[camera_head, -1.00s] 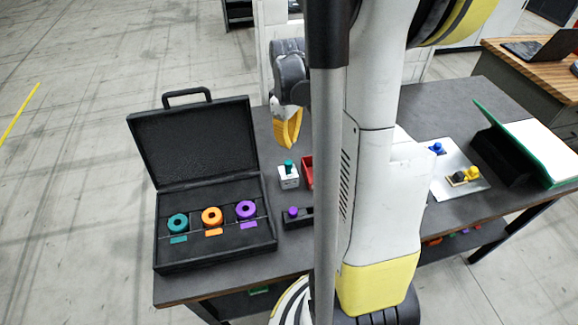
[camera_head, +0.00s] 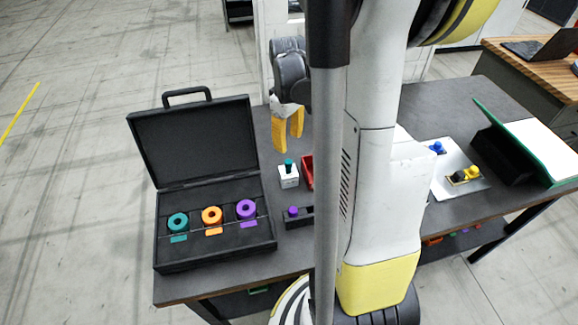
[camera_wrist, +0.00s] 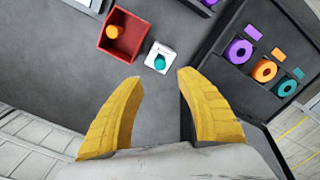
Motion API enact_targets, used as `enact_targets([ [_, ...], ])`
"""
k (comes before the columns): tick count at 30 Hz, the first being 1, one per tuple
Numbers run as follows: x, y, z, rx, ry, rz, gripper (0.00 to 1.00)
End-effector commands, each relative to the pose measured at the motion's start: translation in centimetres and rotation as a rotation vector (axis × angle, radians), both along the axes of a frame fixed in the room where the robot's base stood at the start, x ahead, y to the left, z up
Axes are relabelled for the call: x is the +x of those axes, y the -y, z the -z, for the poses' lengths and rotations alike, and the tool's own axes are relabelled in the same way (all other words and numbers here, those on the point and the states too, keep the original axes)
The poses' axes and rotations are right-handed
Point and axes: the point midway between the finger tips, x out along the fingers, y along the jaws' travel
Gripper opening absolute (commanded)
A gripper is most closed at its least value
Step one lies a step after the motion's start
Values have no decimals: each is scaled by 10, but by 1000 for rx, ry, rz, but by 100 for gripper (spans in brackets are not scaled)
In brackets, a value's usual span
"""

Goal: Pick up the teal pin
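The teal pin (camera_head: 288,164) stands upright in a small white block (camera_head: 288,178) on the dark table, right of the open black case. In the wrist view the teal pin (camera_wrist: 159,63) and white block (camera_wrist: 167,53) lie just beyond the fingertips, roughly between them. My gripper (camera_head: 287,140) has yellow fingers spread apart and empty, above and behind the block in the head view. In the wrist view my gripper (camera_wrist: 158,78) shows both fingers wide apart with nothing between them.
The black case (camera_head: 262,232) holds teal, orange and purple rings. A red bin (camera_wrist: 105,40) with an orange pin (camera_wrist: 115,31) is beside the white block. A purple pin (camera_head: 292,211) stands in a dark holder nearby. A grey plate (camera_head: 446,190) is further right.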

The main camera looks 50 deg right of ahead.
Motion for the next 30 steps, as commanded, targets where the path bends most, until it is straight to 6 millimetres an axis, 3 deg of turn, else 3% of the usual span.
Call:
enact_targets([
  [6, 3, 1, -4, 0, -1, 399, 48],
  [10, 4, 1, -1, 0, -1, 535, 48],
  [18, 4, 1, 42, 0, -1, 555, 48],
  [23, 4, 1, 54, 0, -1, 554, 48],
  [30, -1, 0, 91, 0, -1, 554, 48],
])
